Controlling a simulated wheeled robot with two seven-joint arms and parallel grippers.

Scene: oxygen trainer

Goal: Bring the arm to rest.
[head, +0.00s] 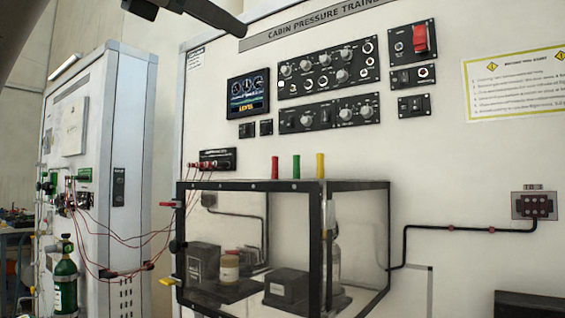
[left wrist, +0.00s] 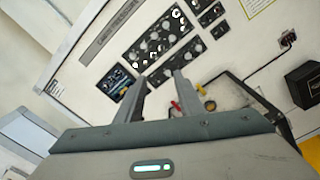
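My left gripper (head: 190,12) shows at the top edge of the head view, in front of the upper left of the cabin pressure trainer panel (head: 225,110). In the left wrist view, the two fingers of the left gripper (left wrist: 160,76) stand apart with a clear gap and nothing between them. They point toward the panel and touch nothing that I can see. Most of the left arm is out of the picture. My right gripper is in neither view.
A clear chamber with a black frame (head: 285,186) juts out below the panel, with red, green and yellow posts (head: 297,166) on top. A white cabinet (head: 120,140) with red wires and a green bottle (head: 65,280) stand left. A conduit (head: 460,230) runs right.

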